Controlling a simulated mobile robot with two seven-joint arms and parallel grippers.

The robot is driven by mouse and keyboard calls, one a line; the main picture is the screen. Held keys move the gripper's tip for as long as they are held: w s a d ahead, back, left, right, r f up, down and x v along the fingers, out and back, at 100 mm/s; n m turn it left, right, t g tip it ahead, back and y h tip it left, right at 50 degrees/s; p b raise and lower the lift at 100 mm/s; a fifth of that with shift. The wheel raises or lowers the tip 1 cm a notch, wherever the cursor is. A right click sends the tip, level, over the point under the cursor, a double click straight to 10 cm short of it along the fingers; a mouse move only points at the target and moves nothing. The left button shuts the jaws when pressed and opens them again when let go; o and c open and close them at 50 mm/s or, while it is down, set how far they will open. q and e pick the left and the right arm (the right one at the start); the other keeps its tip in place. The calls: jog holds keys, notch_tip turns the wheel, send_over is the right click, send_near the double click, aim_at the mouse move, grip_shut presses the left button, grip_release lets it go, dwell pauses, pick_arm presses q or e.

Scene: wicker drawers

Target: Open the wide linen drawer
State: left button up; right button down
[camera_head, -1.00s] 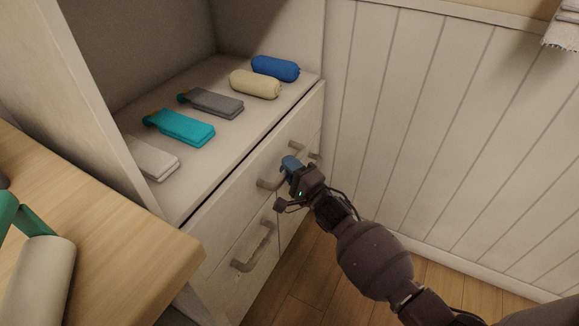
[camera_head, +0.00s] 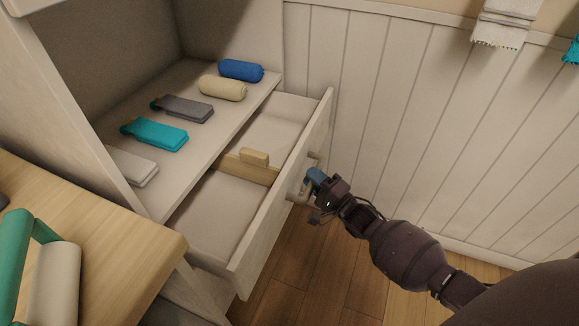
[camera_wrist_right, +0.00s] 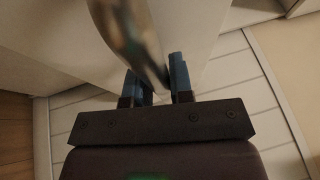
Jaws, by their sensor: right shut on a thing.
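The wide drawer (camera_head: 262,238) under the shelf is pulled out. Its inside shows two empty-looking bays with a wooden divider (camera_head: 246,166) and a small wooden block (camera_head: 254,157) between them. My right gripper (camera_head: 313,180) is at the drawer's front, shut on the handle (camera_head: 306,188). In the right wrist view, the handle (camera_wrist_right: 132,40) passes between the two blue fingers (camera_wrist_right: 160,82). The gripper hides part of the handle in the head view. My left gripper is not in view.
Rolled and folded cloths, among them a teal one (camera_head: 155,134) and a blue roll (camera_head: 241,70), lie on the shelf above. A wooden table (camera_head: 120,225) stands at the left front. A panelled wall (camera_head: 400,110) stands close behind the drawer's far end. Floor in front is clear.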

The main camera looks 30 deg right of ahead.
pick_arm(q)
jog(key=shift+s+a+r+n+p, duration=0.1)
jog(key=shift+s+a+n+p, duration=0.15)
jog(key=shift+p, duration=0.4)
pick_arm(e)
jog(key=s+d, duration=0.7)
jog(key=s, duration=0.2)
jog(key=c, duration=1)
grip_release()
jog(key=shift+s, duration=0.15)
pick_arm(q)
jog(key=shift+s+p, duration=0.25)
jog(key=shift+p, duration=0.2)
pick_arm(e)
jog(key=v, duration=1)
jog(key=shift+s+d, duration=0.15)
jog(key=shift+s, duration=0.15)
jog(key=shift+s, duration=0.1)
